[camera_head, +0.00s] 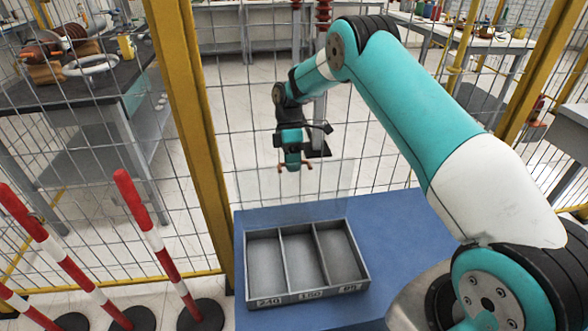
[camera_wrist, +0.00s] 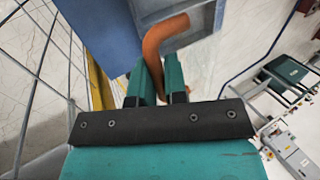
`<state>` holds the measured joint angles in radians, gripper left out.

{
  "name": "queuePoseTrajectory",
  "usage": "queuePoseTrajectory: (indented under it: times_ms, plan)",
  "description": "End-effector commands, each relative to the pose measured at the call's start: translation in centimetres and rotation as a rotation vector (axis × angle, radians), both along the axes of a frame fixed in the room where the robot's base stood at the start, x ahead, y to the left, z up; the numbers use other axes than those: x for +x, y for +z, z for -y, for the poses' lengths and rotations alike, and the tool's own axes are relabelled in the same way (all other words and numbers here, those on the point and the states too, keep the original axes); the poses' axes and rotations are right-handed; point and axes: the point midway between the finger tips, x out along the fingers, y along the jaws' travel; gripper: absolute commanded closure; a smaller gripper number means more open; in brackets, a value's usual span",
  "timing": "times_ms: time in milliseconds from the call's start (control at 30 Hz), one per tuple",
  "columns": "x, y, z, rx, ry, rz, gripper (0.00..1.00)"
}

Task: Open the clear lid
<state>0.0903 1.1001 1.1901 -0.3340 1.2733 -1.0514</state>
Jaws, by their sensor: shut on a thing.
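The grey box (camera_head: 307,284) with three labelled compartments sits on the blue table; the compartments look empty and uncovered. A faint see-through panel, the clear lid (camera_head: 328,194), seems to stand raised above the box's back edge; its outline is hard to make out. My gripper (camera_head: 293,166) is above and behind the box, pointing down. It is shut on an orange handle, whose ends show on both sides of the fingers. In the wrist view the orange handle (camera_wrist: 160,38) curves out from between the teal fingers (camera_wrist: 157,85). The join of handle and lid is unclear.
The blue table (camera_head: 400,222) has bare room right of the box. A wire fence with yellow posts (camera_head: 192,120) stands close behind. Red-and-white poles (camera_head: 150,235) stand at the left. Workbenches (camera_head: 95,85) lie beyond the fence.

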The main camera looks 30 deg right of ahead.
Motion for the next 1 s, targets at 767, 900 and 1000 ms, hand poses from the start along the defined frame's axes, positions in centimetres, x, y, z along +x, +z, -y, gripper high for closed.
queuePoseTrajectory:
  times_ms: [767,900,1000]
  plan:
    - [1.3,-1.0,0.4,-0.003,-0.006,-0.017,1.00]
    - [1.4,-0.8,0.5,-0.002,-0.004,-0.014,0.62]
    - [1.4,-0.7,0.5,-0.001,-0.003,-0.012,0.62]
